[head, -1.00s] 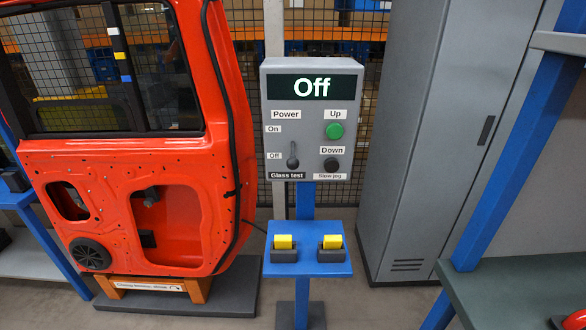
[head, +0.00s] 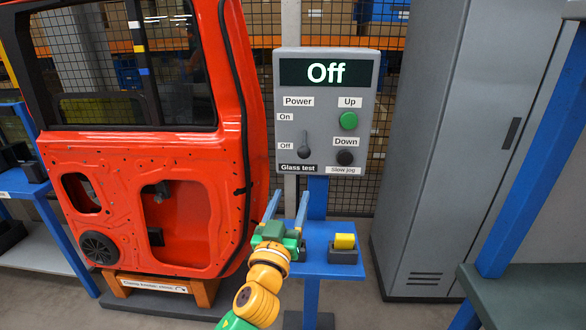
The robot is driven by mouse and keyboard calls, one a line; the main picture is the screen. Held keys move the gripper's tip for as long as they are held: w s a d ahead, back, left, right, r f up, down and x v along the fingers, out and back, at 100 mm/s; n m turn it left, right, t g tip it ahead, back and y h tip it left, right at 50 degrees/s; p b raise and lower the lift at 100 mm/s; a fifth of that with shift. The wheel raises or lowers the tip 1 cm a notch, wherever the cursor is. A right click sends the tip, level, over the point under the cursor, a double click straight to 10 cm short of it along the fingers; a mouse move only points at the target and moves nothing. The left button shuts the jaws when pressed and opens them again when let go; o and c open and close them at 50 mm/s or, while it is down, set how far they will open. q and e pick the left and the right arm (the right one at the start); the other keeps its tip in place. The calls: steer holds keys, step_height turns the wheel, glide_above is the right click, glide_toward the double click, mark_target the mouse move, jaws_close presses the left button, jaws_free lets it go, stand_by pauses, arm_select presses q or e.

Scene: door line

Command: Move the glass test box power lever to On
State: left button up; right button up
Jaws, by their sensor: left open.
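The grey glass test box (head: 323,120) stands on a blue post, with its display reading "Off". Its power lever (head: 304,144) is a dark toggle at the left of the panel, beside the "Off" label and below "On". A green Up button (head: 348,121) and a black Down button (head: 344,157) are to its right. My left gripper (head: 287,207) is open and empty, its two fingers pointing up below the box's lower left, apart from the lever. My right gripper is not in view.
A blue shelf (head: 318,266) under the box carries a yellow-topped block (head: 344,247); my gripper hides its left part. A red car door (head: 150,150) stands close on the left. A grey cabinet (head: 445,150) is on the right.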

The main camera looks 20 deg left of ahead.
mark_target(303, 157)
arm_select(q)
steer(key=r, duration=0.2)
steer(key=r+t, duration=0.1)
steer(key=r, duration=0.1)
steer(key=d+r+t, duration=0.1)
steer(key=r, duration=0.1)
steer(key=shift+w+m+h, duration=0.3)
steer(key=shift+h, duration=0.1)
steer(key=p+x, duration=0.1)
steer(key=x, duration=0.5)
steer(key=shift+w+d+r, duration=0.1)
steer(key=shift+w+r, duration=0.05)
steer(key=shift+w, duration=0.1)
jaws_close()
